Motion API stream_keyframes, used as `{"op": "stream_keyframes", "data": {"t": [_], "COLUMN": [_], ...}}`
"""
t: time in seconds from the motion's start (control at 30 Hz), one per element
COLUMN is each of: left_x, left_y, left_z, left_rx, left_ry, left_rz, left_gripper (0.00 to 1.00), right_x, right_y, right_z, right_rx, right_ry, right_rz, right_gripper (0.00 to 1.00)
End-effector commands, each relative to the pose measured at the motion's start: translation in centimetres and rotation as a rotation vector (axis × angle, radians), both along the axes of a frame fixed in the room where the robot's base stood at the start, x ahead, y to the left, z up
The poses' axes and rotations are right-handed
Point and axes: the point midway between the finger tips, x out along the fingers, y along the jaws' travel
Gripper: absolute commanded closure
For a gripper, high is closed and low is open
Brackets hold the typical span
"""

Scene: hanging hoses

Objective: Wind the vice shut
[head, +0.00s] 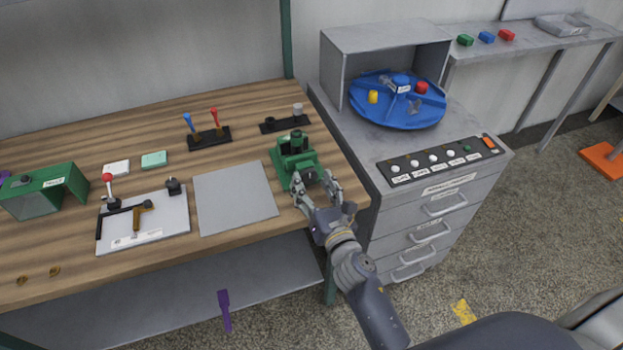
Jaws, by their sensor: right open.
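The green vice (294,157) stands near the right end of the wooden workbench (70,262), with dark jaws on top. Its handle is hidden or too small to make out behind my right gripper. My right gripper (314,178) is open at the near side of the vice, its fingers by the vice's front end. I cannot tell whether the fingers touch the vice. My left gripper is not in view.
A grey plate (235,197) lies left of the vice, and a board with a red-knobbed lever (143,222) lies further left. A switch block (209,138) stands behind. A grey drawer cabinet (425,205) with a blue turntable (375,112) stands close on the right.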

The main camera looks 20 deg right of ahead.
Motion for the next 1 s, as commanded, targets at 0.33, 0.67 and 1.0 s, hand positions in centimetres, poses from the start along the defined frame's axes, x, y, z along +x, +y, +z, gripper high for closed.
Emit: {"op": "stream_keyframes", "data": {"t": [0.33, 0.67, 1.0], "left_x": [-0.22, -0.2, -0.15], "left_y": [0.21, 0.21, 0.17], "left_z": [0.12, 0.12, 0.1], "left_rx": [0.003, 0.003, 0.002], "left_ry": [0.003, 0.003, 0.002], "left_rz": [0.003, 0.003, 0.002], "left_gripper": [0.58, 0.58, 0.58], "right_x": [1.0, 0.98, 0.97], "right_y": [0.05, 0.06, 0.05], "right_z": [-0.04, -0.02, -0.02], "right_rx": [0.002, 0.002, 0.038], "right_ry": [0.001, 0.0, 0.001], "right_rz": [0.0, 0.0, 0.0], "right_gripper": [0.43, 0.87, 0.87]}}
